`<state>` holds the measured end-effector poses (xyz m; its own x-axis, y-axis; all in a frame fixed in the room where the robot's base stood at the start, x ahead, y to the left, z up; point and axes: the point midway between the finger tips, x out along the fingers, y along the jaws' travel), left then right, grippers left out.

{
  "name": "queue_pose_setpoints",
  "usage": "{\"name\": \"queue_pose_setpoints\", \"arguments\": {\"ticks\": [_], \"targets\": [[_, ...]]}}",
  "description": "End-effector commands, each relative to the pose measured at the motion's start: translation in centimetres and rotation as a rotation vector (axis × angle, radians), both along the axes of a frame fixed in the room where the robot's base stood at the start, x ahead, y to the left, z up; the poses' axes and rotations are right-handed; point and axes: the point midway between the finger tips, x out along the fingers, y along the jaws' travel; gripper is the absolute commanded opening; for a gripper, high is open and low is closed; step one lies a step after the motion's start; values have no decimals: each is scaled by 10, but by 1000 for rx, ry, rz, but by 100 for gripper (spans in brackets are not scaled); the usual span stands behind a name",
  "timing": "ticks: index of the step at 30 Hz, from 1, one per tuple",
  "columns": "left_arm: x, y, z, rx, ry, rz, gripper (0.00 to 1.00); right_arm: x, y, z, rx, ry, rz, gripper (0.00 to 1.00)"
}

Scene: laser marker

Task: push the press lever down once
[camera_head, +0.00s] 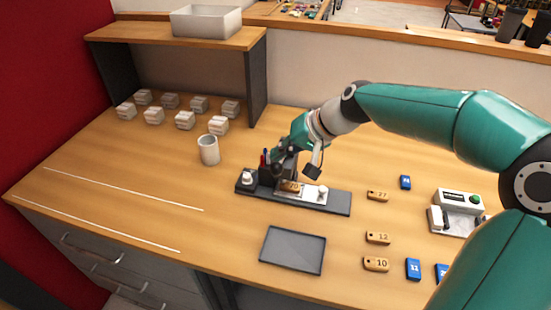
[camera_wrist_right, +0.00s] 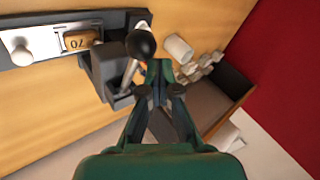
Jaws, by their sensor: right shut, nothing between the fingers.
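The dark press stands on a long black base (camera_head: 338,203) in the middle of the table. In the right wrist view its lever shows as a pale rod with a black ball knob (camera_wrist_right: 140,43), beside the dark press head (camera_wrist_right: 112,65). A numbered wooden tag (camera_head: 291,187) lies on the light plate beside the press; it also shows in the right wrist view (camera_wrist_right: 78,41). My right gripper (camera_head: 283,152) is shut and empty at the press. Its fingertips (camera_wrist_right: 161,72) appear right beside the knob; I cannot tell whether they touch. In the head view the gripper hides most of the lever. My left gripper is out of view.
A grey tray (camera_head: 293,250) lies in front of the press. A light cup (camera_head: 208,150) and several small white boxes (camera_head: 185,120) stand to the left. Wooden tags (camera_head: 376,264), blue tags (camera_head: 413,268) and a white device (camera_head: 457,212) lie to the right. The left front is clear.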

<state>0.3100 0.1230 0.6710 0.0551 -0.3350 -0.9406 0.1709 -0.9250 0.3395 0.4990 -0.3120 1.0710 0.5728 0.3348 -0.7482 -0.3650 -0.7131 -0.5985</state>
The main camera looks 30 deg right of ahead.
Motion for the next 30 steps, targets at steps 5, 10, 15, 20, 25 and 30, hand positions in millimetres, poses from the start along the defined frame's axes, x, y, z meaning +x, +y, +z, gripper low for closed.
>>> {"name": "queue_pose_setpoints", "arguments": {"ticks": [5,10,15,20,25,30], "targets": [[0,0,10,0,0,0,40,2,-2,12,0,0,0,0],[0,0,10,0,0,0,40,2,-3,13,1,0,-1,0],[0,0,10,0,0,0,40,2,-3,13,1,0,-1,0],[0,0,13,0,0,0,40,3,-3,16,0,0,-1,0],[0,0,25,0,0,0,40,4,-5,30,0,0,-1,0],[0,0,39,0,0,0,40,7,-9,47,0,0,-1,0]]}}
